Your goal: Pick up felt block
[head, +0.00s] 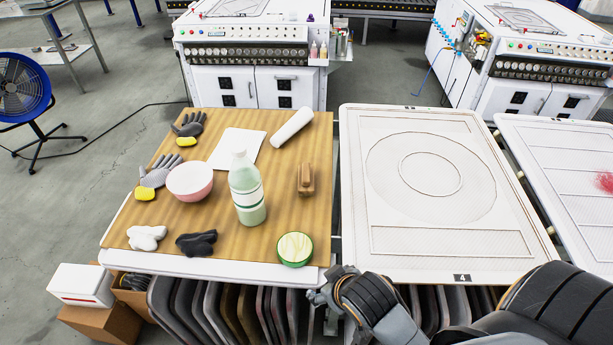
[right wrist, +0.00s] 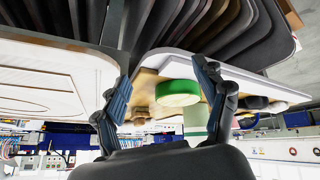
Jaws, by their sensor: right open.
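The felt block appears to be the small brown block (head: 306,180) on the right part of the wooden board, to the right of the bottle. My right gripper (head: 322,298) is low at the front edge of the table, well short of the block and apart from it. In the right wrist view, which is upside down, its two fingers (right wrist: 166,92) are spread with nothing between them. A small brown shape beyond the green-rimmed round tin there looks like the block, partly hidden. My left gripper is not in view.
The board (head: 225,235) also holds a green-rimmed tin (head: 295,249) at its front right, a bottle (head: 246,190), a pink bowl (head: 190,181), a white roll (head: 292,127), paper and several gloves. A white screen frame (head: 440,255) lies to the right. Dark panels stand below the table.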

